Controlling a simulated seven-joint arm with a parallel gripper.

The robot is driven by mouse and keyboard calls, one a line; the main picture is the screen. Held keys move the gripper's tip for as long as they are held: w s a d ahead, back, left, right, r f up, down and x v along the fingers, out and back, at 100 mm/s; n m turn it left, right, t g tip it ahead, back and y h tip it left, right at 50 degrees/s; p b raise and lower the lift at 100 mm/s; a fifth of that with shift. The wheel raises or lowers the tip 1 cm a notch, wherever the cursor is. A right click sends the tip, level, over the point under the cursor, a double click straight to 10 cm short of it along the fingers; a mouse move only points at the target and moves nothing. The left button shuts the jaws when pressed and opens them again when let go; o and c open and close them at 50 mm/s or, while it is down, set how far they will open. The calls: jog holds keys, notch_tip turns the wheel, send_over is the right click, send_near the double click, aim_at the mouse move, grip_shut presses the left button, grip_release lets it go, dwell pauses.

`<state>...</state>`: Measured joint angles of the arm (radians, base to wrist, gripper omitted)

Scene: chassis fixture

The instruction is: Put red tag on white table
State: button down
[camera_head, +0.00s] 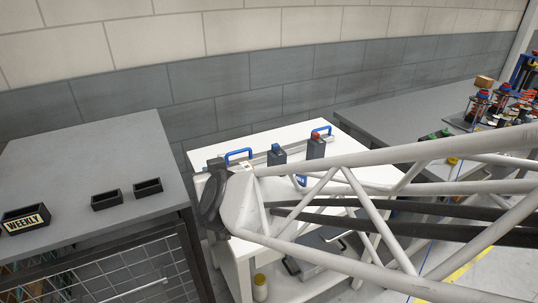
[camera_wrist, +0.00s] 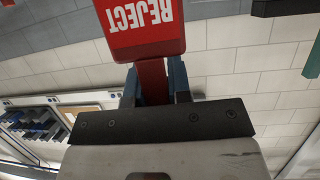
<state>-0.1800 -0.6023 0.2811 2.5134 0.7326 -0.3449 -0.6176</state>
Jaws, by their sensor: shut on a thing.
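The red tag (camera_wrist: 140,28), with white "REJECT" lettering upside down, is at the top middle of the wrist view. My gripper (camera_wrist: 154,84) is shut on its narrow red stem, with a dark finger on each side. The white table (camera_head: 348,143) stands in the middle of the head view against the grey wall, partly hidden by my white truss arm. In the head view I cannot make out my gripper's fingers or the tag; my arm's end is in front of the table's left side.
On the white table are a blue-handled item (camera_head: 238,154), a grey block with a blue top (camera_head: 277,155) and one with a red top (camera_head: 316,147). A grey bench at left holds small black bins (camera_head: 107,200) and a "WEEKLY" bin (camera_head: 25,219). Another grey bench (camera_head: 395,118) stands at right.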

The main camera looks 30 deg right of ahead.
jog(key=s+d+f, duration=0.2)
jog(key=d+f, duration=0.2)
jog(key=f, duration=0.3)
jog(key=s+d+f+y, duration=0.1)
jog(key=s+d+f, duration=0.2)
jog(key=d+f, duration=0.2)
jog(key=shift+s+f+n, duration=0.25)
jog(key=shift+f+n, duration=0.15)
jog(key=shift+f, duration=1.35)
jog(key=shift+w, duration=0.1)
jog(key=w+d+f, duration=0.1)
jog(key=w+d, duration=0.1)
jog(key=w, duration=1.3)
jog(key=shift+w+f, duration=0.25)
jog(key=shift+w, duration=0.15)
jog(key=shift+f, duration=1.75)
jog(key=shift+f, duration=0.1)
